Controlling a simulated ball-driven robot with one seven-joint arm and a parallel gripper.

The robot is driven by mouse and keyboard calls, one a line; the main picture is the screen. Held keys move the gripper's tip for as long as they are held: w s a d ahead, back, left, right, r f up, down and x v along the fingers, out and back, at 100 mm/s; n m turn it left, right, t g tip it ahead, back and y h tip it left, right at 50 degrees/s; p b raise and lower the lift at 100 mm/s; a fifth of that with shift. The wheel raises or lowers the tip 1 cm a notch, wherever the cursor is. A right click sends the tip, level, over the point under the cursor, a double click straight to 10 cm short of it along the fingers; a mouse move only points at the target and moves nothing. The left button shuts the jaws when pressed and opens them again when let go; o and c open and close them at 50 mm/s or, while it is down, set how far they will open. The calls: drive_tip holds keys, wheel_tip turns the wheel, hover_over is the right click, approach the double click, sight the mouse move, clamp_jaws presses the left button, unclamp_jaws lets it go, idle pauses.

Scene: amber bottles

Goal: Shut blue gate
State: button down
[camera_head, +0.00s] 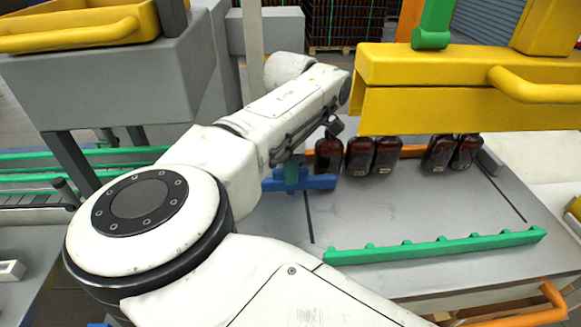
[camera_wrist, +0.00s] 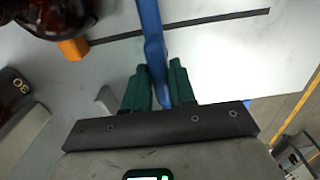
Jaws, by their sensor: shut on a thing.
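The blue gate (camera_head: 318,182) is a low blue bar on the grey table, beside the left end of the row of bottles in the head view. In the wrist view the blue gate (camera_wrist: 150,30) runs from the top edge down between my green fingers. My gripper (camera_wrist: 158,70) is shut on it, one finger on each side. In the head view my gripper (camera_head: 291,176) is partly hidden by my wrist and points down at the bar.
Several amber bottles (camera_head: 358,157) stand behind the gate, under a yellow beam (camera_head: 440,105). A green toothed rail (camera_head: 435,247) lies along the table's front. The grey tabletop (camera_head: 400,205) between them is clear. An orange block (camera_wrist: 74,49) sits beside a bottle.

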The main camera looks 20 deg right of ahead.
drive_tip(key=shift+m+b, duration=0.3)
drive_tip(key=shift+b, duration=0.05)
drive_tip(key=m+b, duration=0.3)
drive_tip(key=shift+f, duration=0.1)
drive_tip(key=m+b, duration=0.2)
drive_tip(key=m, duration=0.3)
drive_tip(key=m+b, duration=0.1)
drive_tip(key=m, duration=0.3)
drive_tip(key=shift+b, duration=0.3)
drive_tip(key=m, duration=0.5)
drive_tip(key=shift+r+b, duration=0.2)
drive_tip(key=shift+b, duration=0.1)
drive_tip(key=shift+m, duration=0.3)
drive_tip(key=c, duration=1)
unclamp_jaws()
wheel_tip(320, 180, up, 11)
drive_tip(key=shift+f+b, duration=0.15)
drive_tip(key=shift+b, duration=0.15)
